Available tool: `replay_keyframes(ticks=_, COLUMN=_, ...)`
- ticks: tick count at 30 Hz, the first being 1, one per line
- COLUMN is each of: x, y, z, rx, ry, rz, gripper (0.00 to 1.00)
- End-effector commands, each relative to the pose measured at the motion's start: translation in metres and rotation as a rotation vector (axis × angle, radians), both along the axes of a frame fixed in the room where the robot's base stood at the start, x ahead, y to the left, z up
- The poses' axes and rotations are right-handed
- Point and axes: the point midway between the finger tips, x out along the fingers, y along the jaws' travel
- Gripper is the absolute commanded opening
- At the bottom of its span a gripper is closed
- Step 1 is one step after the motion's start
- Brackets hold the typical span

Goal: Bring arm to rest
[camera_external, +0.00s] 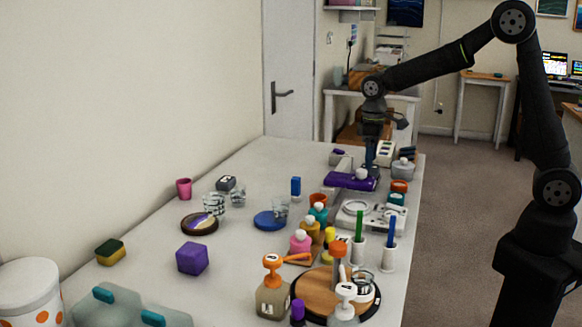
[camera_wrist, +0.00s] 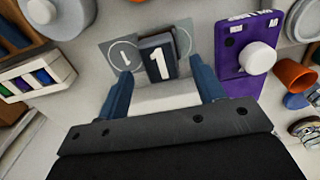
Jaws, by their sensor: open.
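My gripper (camera_external: 371,165) is at the far end of the white table (camera_external: 245,185), pointing down behind the purple device with a white knob (camera_external: 350,181). In the wrist view my gripper (camera_wrist: 163,82) has its two blue fingers spread apart. A dark block marked "1" (camera_wrist: 158,62) shows between and beyond the fingertips, with grey plates beside it, one bearing a circled "1" (camera_wrist: 123,54). I cannot tell whether the fingers touch the block. The purple device (camera_wrist: 232,65) lies just right of the fingers in the wrist view.
A white rack with coloured slots (camera_wrist: 38,78) is left of the fingers. An orange cup (camera_wrist: 295,74) is at the right. Bottles, cups, a purple cube (camera_external: 192,258) and a wooden round board (camera_external: 316,292) crowd the nearer table. The table's left middle has bare patches.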

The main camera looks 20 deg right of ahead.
Motion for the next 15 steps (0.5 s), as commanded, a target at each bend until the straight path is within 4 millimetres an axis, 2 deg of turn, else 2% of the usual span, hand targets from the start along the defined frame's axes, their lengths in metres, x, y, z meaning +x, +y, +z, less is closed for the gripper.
replay_keyframes(ticks=5, x=-0.001, y=0.0, z=-0.02, rx=-0.002, ry=0.004, rz=0.0, gripper=0.62)
replay_keyframes(ticks=8, x=-0.001, y=-0.001, z=-0.038, rx=-0.003, ry=0.004, rz=0.0, gripper=0.62)
replay_keyframes(ticks=15, x=0.001, y=0.0, z=0.013, rx=0.003, ry=-0.004, rz=0.0, gripper=0.62)
